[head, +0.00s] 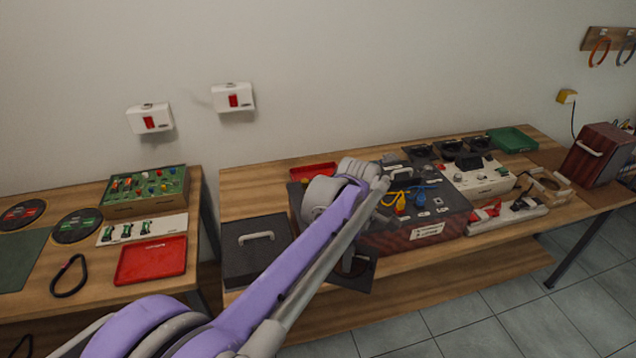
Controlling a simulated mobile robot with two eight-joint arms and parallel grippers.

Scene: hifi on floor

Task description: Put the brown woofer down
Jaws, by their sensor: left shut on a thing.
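A dark square plate with a brownish round middle, which looks like the brown woofer (358,283), shows below my left arm. It overlaps the front edge of the long wooden workbench (300,276); I cannot tell whether it touches the bench. My left arm reaches in from the lower left and hides part of the woofer. My left gripper (353,262) is shut on the woofer, its fingers mostly hidden. My right gripper is not in view.
A grey case with a handle (252,262) stands left of the woofer and a large red-brown box (410,238) right of it. Black square units (452,149) lie at the back. A brown handled box (600,160) stands far right. A second bench holds a red tray (152,262).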

